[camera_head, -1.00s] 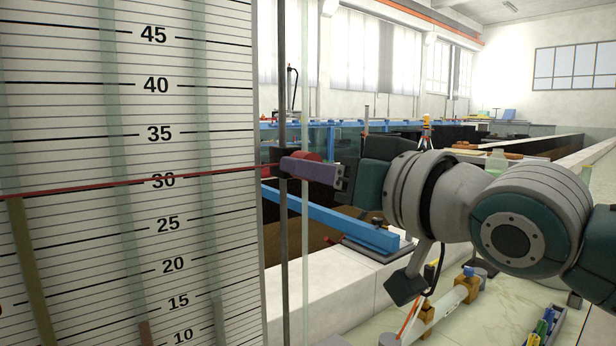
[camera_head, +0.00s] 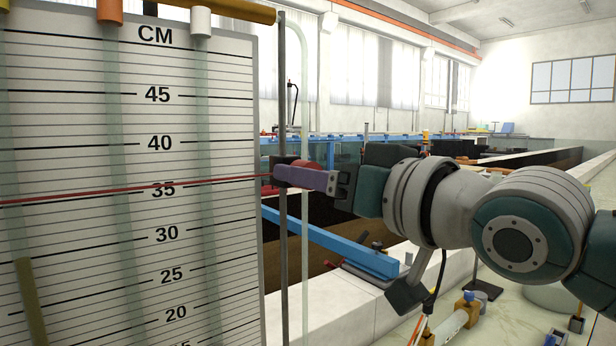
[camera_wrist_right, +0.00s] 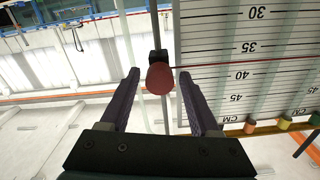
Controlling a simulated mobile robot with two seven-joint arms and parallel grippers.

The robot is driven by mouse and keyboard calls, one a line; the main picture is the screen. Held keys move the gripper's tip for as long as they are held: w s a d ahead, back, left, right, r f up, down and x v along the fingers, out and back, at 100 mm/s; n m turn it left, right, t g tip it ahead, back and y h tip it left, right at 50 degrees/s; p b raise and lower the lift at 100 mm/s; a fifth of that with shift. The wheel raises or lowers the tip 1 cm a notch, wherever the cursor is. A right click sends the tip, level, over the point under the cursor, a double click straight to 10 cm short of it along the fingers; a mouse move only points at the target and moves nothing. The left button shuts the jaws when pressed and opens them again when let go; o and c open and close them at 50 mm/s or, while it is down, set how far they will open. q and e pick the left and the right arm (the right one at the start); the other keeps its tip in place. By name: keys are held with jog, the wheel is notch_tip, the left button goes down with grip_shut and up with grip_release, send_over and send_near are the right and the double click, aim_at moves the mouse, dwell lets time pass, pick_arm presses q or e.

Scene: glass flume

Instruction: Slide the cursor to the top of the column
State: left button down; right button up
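The cursor (camera_head: 281,174) is a small dark block on the vertical rod at the right edge of the scale board (camera_head: 225,120). Its red wire (camera_head: 100,192) crosses the board just above the 35 mark, slightly tilted. Its red knob (camera_wrist_right: 160,78) is between the fingers of my right gripper (camera_wrist_right: 158,74) in the right wrist view. The purple fingers of that gripper (camera_head: 305,178) partly cover the knob in the head view. My left gripper is out of view.
A brown horizontal bar (camera_head: 225,10) and coloured tube caps (camera_head: 200,20) are at the top of the board. A blue beam (camera_head: 335,240) and the flume's pale wall lie behind the rod. The rod above the cursor looks clear.

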jog(key=shift+o, duration=0.5)
jog(key=b+v, duration=0.3)
jog(key=v, duration=0.7)
